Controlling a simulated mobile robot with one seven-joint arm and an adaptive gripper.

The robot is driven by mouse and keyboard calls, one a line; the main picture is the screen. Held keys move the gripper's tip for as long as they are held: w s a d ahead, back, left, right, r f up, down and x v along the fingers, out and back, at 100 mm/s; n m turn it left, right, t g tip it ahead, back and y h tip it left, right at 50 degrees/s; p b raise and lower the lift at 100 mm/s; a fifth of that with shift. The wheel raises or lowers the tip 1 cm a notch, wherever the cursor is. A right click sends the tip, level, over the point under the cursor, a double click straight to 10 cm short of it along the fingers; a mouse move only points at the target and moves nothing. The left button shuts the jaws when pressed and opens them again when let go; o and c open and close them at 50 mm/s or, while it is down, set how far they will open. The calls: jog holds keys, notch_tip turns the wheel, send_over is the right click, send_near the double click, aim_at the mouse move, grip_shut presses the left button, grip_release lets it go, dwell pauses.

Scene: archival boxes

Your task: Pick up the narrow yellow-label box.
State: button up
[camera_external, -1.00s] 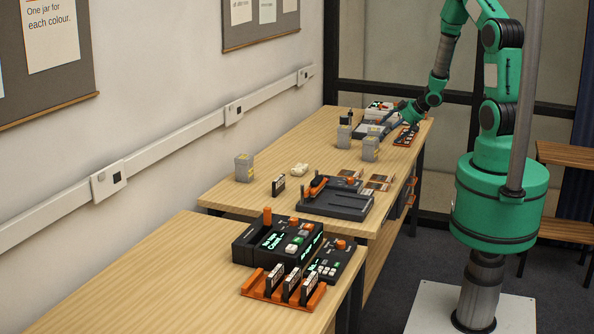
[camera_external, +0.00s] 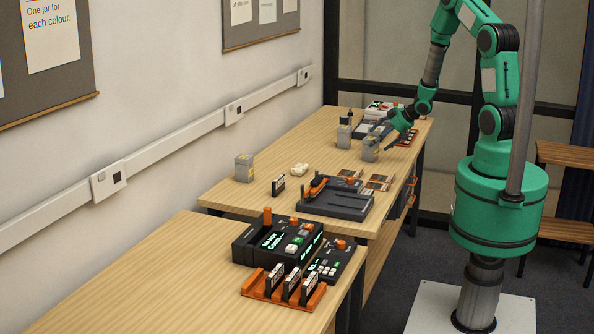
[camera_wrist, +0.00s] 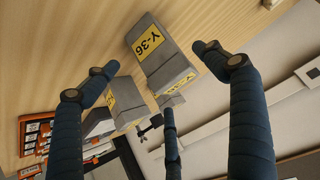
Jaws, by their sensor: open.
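Grey boxes with yellow labels stand on the far table: one (camera_external: 370,151) at the right, one (camera_external: 344,138) just left of it, and one (camera_external: 244,170) farther left. Which is the narrow one is not clear. In the wrist view a grey box marked Y-36 (camera_wrist: 158,52) lies between my fingers, and a second yellow-labelled box (camera_wrist: 125,102) is at its lower left, partly hidden. My gripper (camera_external: 386,146) is open and empty, close beside the right box; it also shows in the wrist view (camera_wrist: 163,85), its dark fingers spread.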

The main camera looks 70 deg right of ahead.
aim_at(372, 138)
jog(key=shift+b+x, duration=0.55)
jog(key=shift+x, duration=1.65)
jog(key=shift+a, duration=0.15)
jog(key=shift+c, duration=0.6)
jog(key=c, duration=1.4)
jog(key=shift+r+p, duration=0.35)
jog(key=shift+r, duration=0.45)
notch_tip(372, 138, up, 3)
jog(key=shift+f+p, duration=0.25)
jog(key=shift+p, duration=0.2)
jog(key=s+a+p, duration=0.1)
jog(key=s+a, duration=0.8)
jog(key=s, duration=0.4)
jog(key=shift+r, duration=0.45)
